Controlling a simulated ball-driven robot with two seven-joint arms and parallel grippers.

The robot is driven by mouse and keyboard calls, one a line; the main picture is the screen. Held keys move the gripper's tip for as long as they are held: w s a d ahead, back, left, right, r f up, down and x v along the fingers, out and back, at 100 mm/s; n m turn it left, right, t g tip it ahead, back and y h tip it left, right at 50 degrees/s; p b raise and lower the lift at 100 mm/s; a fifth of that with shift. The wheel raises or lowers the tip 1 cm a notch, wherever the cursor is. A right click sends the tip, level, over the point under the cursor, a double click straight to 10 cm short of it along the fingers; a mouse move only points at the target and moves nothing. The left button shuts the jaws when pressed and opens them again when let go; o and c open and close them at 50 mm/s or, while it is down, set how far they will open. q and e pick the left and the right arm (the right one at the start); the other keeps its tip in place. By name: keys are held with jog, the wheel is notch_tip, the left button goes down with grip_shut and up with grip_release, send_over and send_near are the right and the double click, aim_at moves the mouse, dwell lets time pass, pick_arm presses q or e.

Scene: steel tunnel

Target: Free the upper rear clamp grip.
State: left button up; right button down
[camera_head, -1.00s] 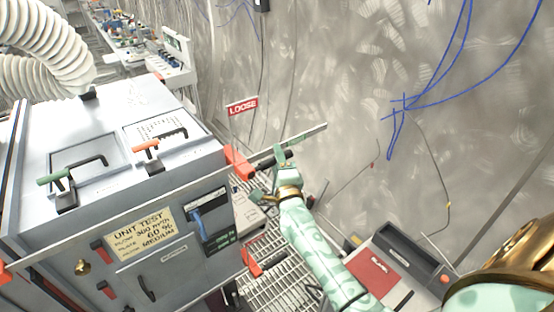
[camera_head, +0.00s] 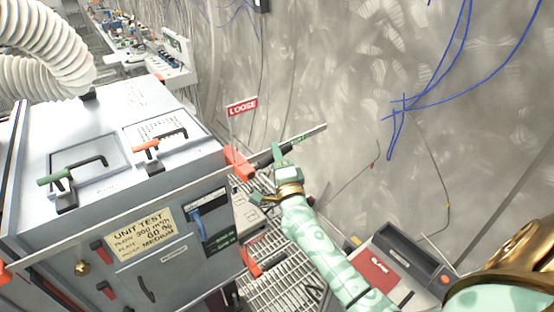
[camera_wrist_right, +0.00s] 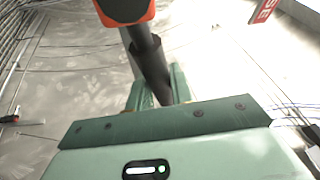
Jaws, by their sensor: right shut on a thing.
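The upper rear clamp (camera_head: 238,163) is an orange block at the right corner of the grey unit (camera_head: 100,215), on a long flat metal bar. Its dark grip (camera_head: 262,160) points right, toward my right gripper (camera_head: 272,178). In the right wrist view, the green fingers of this gripper (camera_wrist_right: 155,92) are shut on the dark round grip (camera_wrist_right: 148,62), below the orange clamp head (camera_wrist_right: 122,8). The fingers partly hide the grip in the head view. My left gripper is not in view.
Another orange clamp (camera_head: 250,262) sits lower on the unit. Green-handled (camera_head: 58,178) and orange-handled (camera_head: 147,147) latches are on its top. A red LOOSE sign (camera_head: 242,106) stands behind the corner. A grey tray (camera_head: 395,265) lies at lower right, before the wall.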

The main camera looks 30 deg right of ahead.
aim_at(270, 156)
jog(key=r+n, duration=0.1)
jog(key=r+n+t+y, duration=0.1)
jog(key=n, duration=0.1)
jog(key=shift+a+n, duration=0.3)
jog(key=shift+a, duration=0.05)
jog(key=n+y, duration=0.1)
jog(key=a+r+n+t+y, duration=0.1)
jog(key=n, duration=0.1)
jog(key=r+n+p, duration=0.1)
jog(key=n, duration=0.1)
jog(key=shift+s+a+r+y, duration=0.1)
jog(key=shift+a+r+y, duration=0.15)
jog(key=shift+y, duration=0.15)
jog(key=n+y, duration=0.1)
jog(key=a+r+n+y, duration=0.1)
jog(key=n, duration=0.1)
jog(key=a+n, duration=0.1)
jog(key=n, duration=0.1)
jog(key=shift+r+t+y+p, duration=0.2)
jog(key=shift+t+y+p, duration=0.2)
jog(key=shift+s+a+r+n+y, duration=0.15)
jog(key=shift+a+n+y, duration=0.3)
jog(key=shift+n, duration=0.45)
jog(key=shift+a+r+n+y, duration=0.15)
jog(key=shift+a+n+y, duration=0.1)
jog(key=shift+n+y, duration=0.5)
jog(key=shift+n, duration=0.25)
